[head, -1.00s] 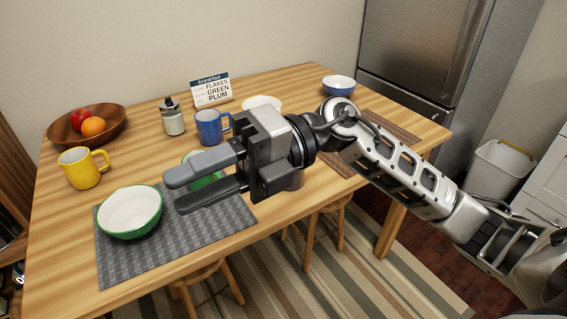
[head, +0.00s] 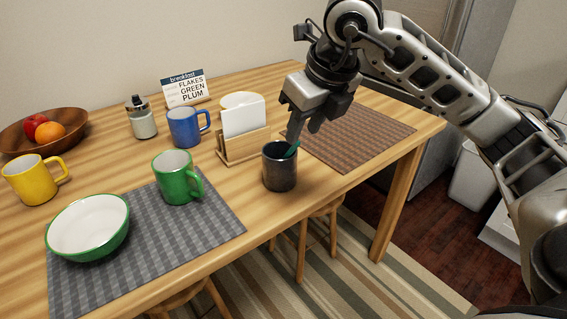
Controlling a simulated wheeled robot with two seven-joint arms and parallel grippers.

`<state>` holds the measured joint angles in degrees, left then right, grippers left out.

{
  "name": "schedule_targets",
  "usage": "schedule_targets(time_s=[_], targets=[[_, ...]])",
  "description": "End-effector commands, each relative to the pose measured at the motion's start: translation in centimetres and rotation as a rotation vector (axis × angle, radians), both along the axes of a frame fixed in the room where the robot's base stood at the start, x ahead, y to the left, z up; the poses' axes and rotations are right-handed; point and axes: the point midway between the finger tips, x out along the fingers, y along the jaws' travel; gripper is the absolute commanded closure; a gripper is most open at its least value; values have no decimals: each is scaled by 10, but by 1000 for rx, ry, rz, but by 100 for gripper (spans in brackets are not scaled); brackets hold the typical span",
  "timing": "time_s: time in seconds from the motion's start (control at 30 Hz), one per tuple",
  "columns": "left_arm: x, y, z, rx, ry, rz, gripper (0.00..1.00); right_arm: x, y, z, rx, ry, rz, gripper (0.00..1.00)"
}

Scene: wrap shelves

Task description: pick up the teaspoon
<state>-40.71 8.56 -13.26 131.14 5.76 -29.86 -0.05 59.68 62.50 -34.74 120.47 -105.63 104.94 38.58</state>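A dark cylindrical cup (head: 279,170) stands upright on the table near its front edge. A teal handle (head: 292,149), likely the teaspoon's, leans out over the cup's right rim. The rest of it is hidden inside the cup. My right gripper (head: 303,135) points down just above the cup, its fingers apart. One fingertip is close by the teal handle and partly overlaps it in the view. I cannot tell whether they touch. My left gripper is not in view.
A wooden napkin holder (head: 246,144) stands left of the cup. A green mug (head: 177,180) and a green bowl (head: 88,228) are on the grey placemat (head: 215,222). A blue mug (head: 184,128) stands behind. The brown placemat (head: 365,138) looks bare.

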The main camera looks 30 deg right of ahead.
Motion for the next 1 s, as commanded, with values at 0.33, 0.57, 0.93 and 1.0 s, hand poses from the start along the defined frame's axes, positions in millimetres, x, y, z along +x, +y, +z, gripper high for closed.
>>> schedule_targets(time_s=[0.33, 0.57, 0.93, 1.0], targets=[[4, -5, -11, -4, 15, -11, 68, 13, -1, -30, 2, 3, 1, 65], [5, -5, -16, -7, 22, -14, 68, 28, -4, -60, 2, 1, 2, 65], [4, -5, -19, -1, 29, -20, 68, 32, -4, -67, 2, -1, 2, 73], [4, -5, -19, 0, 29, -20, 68, 32, -4, -67, 2, -1, 2, 93]])
